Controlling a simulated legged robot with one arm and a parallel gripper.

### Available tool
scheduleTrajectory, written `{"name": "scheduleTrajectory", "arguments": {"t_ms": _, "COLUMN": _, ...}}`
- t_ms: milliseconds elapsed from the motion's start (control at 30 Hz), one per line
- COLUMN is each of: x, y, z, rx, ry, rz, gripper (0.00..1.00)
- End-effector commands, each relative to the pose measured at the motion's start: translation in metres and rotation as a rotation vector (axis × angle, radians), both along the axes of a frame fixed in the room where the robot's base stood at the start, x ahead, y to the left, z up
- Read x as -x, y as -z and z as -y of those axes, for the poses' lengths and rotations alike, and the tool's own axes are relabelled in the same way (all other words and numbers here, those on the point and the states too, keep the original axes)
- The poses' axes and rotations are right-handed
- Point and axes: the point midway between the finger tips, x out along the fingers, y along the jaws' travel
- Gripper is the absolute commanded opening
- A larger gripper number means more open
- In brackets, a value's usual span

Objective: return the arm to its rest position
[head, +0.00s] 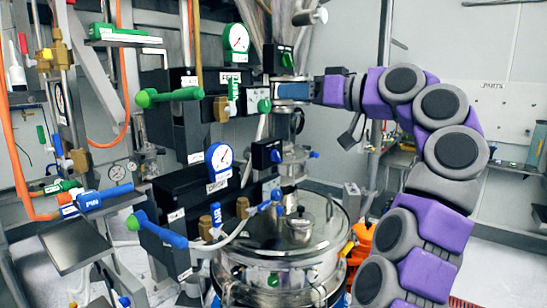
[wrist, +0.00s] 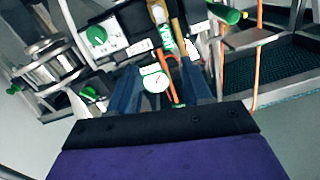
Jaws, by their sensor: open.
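My gripper (head: 280,90) is at the end of my purple and grey arm, which reaches in from the right and bends over toward the valve panel. In the wrist view its two blue fingers (wrist: 163,75) stand apart with nothing held between them. A green-rimmed gauge (wrist: 156,80) shows beyond the gap between the fingers. In the head view the gripper is just right of the green valve parts and above the steel sifter vessel (head: 290,240). The fingertips are small and partly unclear in the head view.
A green handle (head: 170,96) and blue handles (head: 155,230) stick out from the panel at left. A vertical pole stands behind my arm. The wall at right is mostly clear.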

Motion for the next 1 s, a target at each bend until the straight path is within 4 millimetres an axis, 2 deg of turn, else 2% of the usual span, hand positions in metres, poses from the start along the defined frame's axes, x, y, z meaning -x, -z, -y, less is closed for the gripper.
{"name": "scheduleTrajectory", "arguments": {"t_ms": 233, "x": -0.002, "y": 0.019, "z": -0.013, "rx": -0.042, "ry": -0.058, "rz": -0.235, "gripper": 0.49}}
{"name": "scheduleTrajectory", "arguments": {"t_ms": 467, "x": 0.016, "y": 0.054, "z": -0.04, "rx": -0.006, "ry": -0.083, "rz": -0.441, "gripper": 0.49}}
{"name": "scheduleTrajectory", "arguments": {"t_ms": 767, "x": 0.064, "y": 0.124, "z": -0.07, "rx": 0.125, "ry": -0.06, "rz": -0.685, "gripper": 0.49}}
{"name": "scheduleTrajectory", "arguments": {"t_ms": 1000, "x": 0.119, "y": 0.2, "z": -0.078, "rx": 0.279, "ry": 0.008, "rz": -0.865, "gripper": 0.49}}
